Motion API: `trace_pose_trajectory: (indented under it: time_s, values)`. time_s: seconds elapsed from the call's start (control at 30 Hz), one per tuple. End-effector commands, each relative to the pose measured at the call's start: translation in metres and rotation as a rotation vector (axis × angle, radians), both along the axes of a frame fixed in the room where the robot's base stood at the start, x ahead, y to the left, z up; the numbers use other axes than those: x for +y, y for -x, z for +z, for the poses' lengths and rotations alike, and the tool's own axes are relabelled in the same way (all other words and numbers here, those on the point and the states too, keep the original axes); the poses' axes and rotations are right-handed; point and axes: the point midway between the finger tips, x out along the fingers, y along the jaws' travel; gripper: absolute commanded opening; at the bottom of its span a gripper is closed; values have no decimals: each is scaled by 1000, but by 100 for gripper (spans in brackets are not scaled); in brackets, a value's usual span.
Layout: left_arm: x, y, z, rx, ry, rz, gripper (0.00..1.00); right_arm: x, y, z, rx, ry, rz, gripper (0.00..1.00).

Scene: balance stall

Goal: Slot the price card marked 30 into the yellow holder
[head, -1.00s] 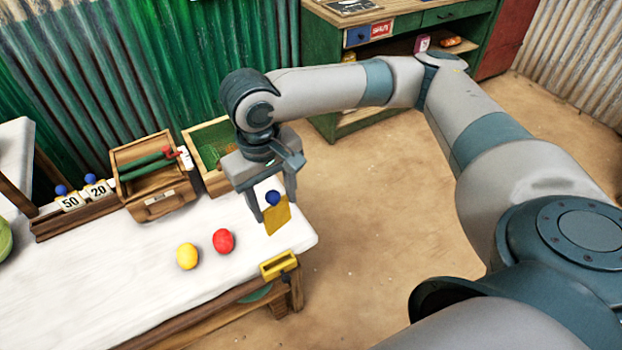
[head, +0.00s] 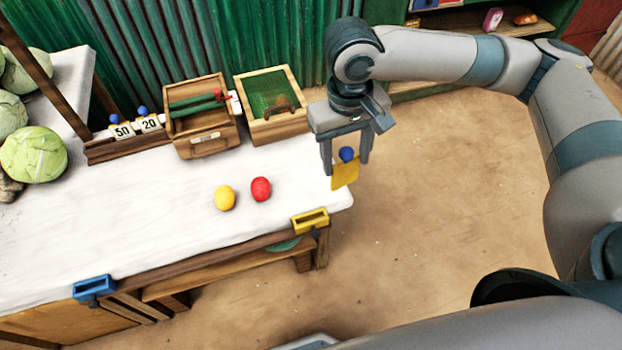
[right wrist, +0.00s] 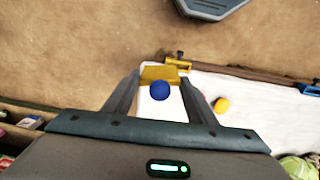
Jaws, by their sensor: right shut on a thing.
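My right gripper (head: 347,165) is shut on a yellow price card (head: 345,175) with a blue ball knob (head: 347,154). It holds the card upright in the air near the table's right end. The card's number does not show. The yellow holder (head: 310,221) is clamped on the table's front edge near the right corner, below and left of the card in the head view. In the right wrist view, the yellow holder (right wrist: 178,63) shows just beyond the card (right wrist: 158,73). Card and holder look apart. My left gripper is not in view.
Cards marked 50 (head: 122,131) and 20 (head: 149,124) stand in a wooden rack (head: 105,150). Two wooden boxes stand at the table's back. A yellow ball (head: 225,198) and red ball (head: 260,189) lie on the table. A blue holder (head: 94,288) is farther left on the front edge.

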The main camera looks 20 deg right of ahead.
Motion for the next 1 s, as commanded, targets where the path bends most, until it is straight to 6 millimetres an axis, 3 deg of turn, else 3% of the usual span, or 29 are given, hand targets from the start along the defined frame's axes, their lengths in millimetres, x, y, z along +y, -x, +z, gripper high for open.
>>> trace_pose_trajectory:
  time_s: [0.27, 1.0]
  values:
    - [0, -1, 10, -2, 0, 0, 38, 8, -8, -7, 2, -3, 263, 30]
    - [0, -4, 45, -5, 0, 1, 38, 37, -35, -54, 11, -12, 1509, 30]
